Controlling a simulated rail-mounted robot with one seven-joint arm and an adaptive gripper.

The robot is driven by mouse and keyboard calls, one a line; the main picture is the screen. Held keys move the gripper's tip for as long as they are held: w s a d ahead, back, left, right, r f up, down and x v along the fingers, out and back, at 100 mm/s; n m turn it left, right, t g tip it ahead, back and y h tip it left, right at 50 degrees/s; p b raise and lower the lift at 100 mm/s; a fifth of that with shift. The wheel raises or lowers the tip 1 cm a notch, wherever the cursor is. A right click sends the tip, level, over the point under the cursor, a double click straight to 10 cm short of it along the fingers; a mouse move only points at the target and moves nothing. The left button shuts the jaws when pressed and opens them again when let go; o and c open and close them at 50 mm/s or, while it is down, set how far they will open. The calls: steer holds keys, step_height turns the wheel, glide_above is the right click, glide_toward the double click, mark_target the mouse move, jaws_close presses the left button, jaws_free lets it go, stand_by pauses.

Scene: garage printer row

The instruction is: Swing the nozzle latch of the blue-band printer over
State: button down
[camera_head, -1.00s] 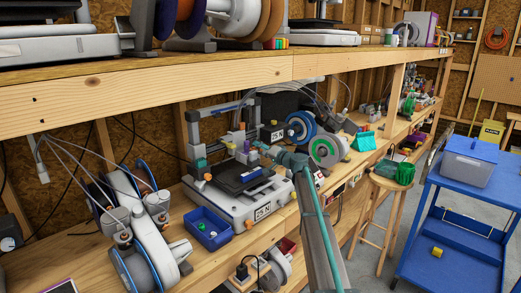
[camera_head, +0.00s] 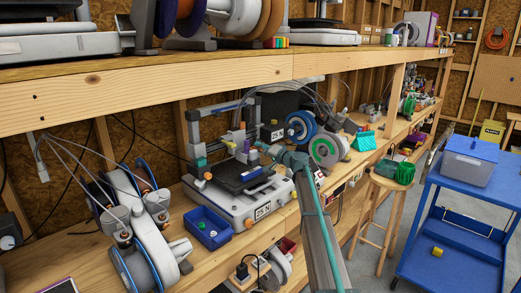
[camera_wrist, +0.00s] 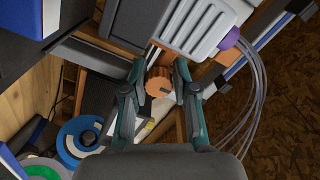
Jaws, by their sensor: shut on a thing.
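The printer with blue trim (camera_head: 240,205) stands on the lower bench in the head view, with a dark bed (camera_head: 243,174) and a print head above it. My gripper (camera_head: 260,146) reaches the print head from the right. In the wrist view, the two fingers of my gripper (camera_wrist: 160,77) are closed around an orange ridged knob (camera_wrist: 158,87), which appears to be the grip of the nozzle latch. The grey ribbed head part (camera_wrist: 200,28) is just above and right of it. The latch's arm and pivot are mostly hidden, so its angle cannot be told.
A blue bin (camera_head: 207,229) sits left of the printer, near a white spool unit (camera_head: 150,240). Blue and green spools (camera_head: 323,150) stand to its right. The upper shelf (camera_head: 190,84) overhangs the bench. A stool and a blue cart (camera_head: 450,235) stand at right.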

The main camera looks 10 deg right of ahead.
steer(key=shift+d+f, duration=0.1)
steer(key=shift+f, duration=0.15)
steer(key=f+m+b, duration=0.1)
steer(key=m, duration=0.1)
steer(key=w+d+f+m+b, duration=0.1)
steer(key=m, duration=0.1)
steer(key=m+b, duration=0.2)
steer(key=m, duration=0.1)
steer(key=shift+w+d+f, duration=0.2)
steer(key=shift+d+f, duration=0.2)
step_height(320, 180, down, 2)
steer(key=m, duration=0.4)
steer(key=shift+w+d+m, duration=0.1)
steer(key=shift+d+m, duration=0.05)
steer(key=shift+m, duration=0.15)
steer(key=shift+f+m, duration=0.45)
steer(key=shift+m, duration=0.5)
steer(key=shift+f+m, duration=0.45)
steer(key=shift+m, duration=0.5)
steer(key=shift+a, duration=0.2)
steer(key=c, duration=1)
jaws_free()
steer(key=shift+o, duration=0.4)
